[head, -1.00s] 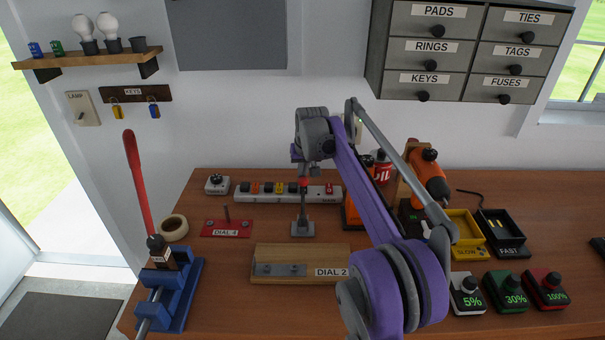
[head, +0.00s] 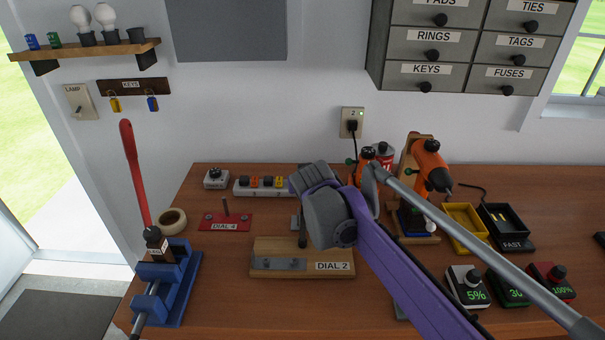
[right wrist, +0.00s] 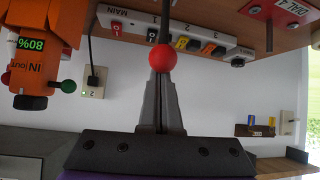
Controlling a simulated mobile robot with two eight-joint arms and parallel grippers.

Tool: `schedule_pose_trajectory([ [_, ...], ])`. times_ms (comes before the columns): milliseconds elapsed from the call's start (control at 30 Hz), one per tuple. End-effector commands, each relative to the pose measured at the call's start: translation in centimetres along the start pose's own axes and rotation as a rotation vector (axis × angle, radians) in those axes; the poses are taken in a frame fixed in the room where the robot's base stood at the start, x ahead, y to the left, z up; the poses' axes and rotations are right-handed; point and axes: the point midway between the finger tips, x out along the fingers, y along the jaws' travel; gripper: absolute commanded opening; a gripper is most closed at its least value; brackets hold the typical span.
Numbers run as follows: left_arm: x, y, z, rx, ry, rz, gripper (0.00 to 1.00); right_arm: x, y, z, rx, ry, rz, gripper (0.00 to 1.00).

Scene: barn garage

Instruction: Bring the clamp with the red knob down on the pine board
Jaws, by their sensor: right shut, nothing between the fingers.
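The pine board (head: 275,247), labelled DIAL 2, lies on the bench with a grey metal strip along its front. Behind it the clamp (head: 303,232) is mostly covered by my right arm; a dark bar and part of its grey base show. In the right wrist view the red knob (right wrist: 162,58) sits on a dark rod, right at the tips of my right gripper (right wrist: 160,78). The fingers are shut together, with nothing between them; the knob appears to touch or nearly touch the tips. In the head view the fingers are hidden behind my wrist. My left gripper is out of view.
A red DIAL 4 plate (head: 225,222) with an upright pin and a power strip (head: 262,186) lie nearby. A blue vise (head: 168,285) with a red-handled bar stands left. An orange drill (head: 430,165), trays and percentage-marked blocks (head: 467,285) are on the right.

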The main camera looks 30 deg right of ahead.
Motion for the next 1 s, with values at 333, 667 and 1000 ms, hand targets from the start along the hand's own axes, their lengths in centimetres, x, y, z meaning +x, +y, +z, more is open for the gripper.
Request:
schedule_pose_trajectory([
  [333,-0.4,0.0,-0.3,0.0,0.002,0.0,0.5,-1.2,-0.4,1.6,0.001,-0.007,-0.001,0.0],
  [667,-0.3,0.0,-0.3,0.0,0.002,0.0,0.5,-1.4,-0.6,2.1,0.005,-0.008,-0.004,0.0],
  [1000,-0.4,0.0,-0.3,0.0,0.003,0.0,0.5,-1.3,-0.6,1.9,0.004,-0.007,-0.006,0.0],
])
